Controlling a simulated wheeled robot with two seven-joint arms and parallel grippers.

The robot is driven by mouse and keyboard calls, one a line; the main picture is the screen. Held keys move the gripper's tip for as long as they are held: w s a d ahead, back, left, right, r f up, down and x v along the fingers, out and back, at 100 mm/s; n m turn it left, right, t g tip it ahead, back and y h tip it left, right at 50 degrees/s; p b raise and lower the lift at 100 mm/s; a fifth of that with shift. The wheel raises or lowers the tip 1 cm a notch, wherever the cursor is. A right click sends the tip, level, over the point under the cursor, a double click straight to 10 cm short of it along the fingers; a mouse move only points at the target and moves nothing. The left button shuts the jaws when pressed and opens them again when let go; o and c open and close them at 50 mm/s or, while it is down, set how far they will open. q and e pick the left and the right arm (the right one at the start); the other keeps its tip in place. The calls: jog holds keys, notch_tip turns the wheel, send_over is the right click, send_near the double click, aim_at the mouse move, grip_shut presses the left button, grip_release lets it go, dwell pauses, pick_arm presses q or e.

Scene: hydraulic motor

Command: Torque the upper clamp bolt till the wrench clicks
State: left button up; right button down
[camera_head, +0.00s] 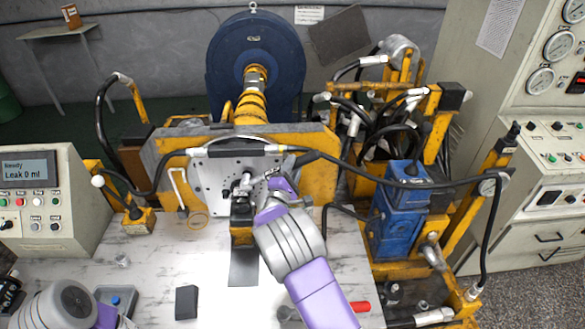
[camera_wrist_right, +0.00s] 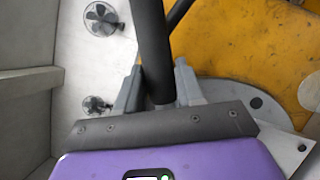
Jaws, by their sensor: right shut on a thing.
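My right gripper (camera_head: 272,177) reaches up to the pale mounting plate (camera_head: 211,172) on the yellow machine. In the right wrist view its fingers (camera_wrist_right: 158,92) are closed around a dark round bar (camera_wrist_right: 153,45). I cannot tell for sure that this bar is the wrench. The plate shows two bolt-like fittings in the wrist view, one at the upper end (camera_wrist_right: 101,18) and one lower in that picture (camera_wrist_right: 96,105). Which is the upper clamp bolt is unclear. The wrench's head is not distinguishable. Of my left arm only a part shows at the lower left.
A black hose (camera_head: 340,160) arches across the machine front, close to my right gripper. A blue block (camera_head: 400,215) stands to the right. A black block (camera_head: 186,302) and a red cylinder (camera_head: 360,307) lie on the marbled table (camera_head: 150,265). A display console (camera_head: 40,205) stands left.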

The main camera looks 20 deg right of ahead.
jog(key=shift+w+d+r, duration=0.1)
jog(key=shift+d+r, duration=0.15)
jog(key=shift+d, duration=0.15)
jog(key=shift+d+f+m+g+b, duration=0.25)
jog(key=shift+f+m+b, duration=0.3)
jog(key=shift+b, duration=0.25)
jog(key=shift+d+f+m+g+b, duration=0.2)
jog(key=shift+f+m+b, duration=0.3)
jog(key=shift+b, duration=0.25)
jog(key=shift+f, duration=0.15)
jog(key=b, duration=0.1)
jog(key=f+m+b, duration=0.1)
jog(key=shift+s+d+f+b, duration=0.2)
jog(key=shift+d+f+b, duration=0.05)
jog(key=shift+f+b, duration=0.05)
jog(key=shift+a+r, duration=0.1)
jog(key=shift+r, duration=0.15)
jog(key=shift+s+a+f+b, duration=0.1)
jog(key=shift+s+f+b, duration=0.05)
jog(key=shift+b, duration=0.3)
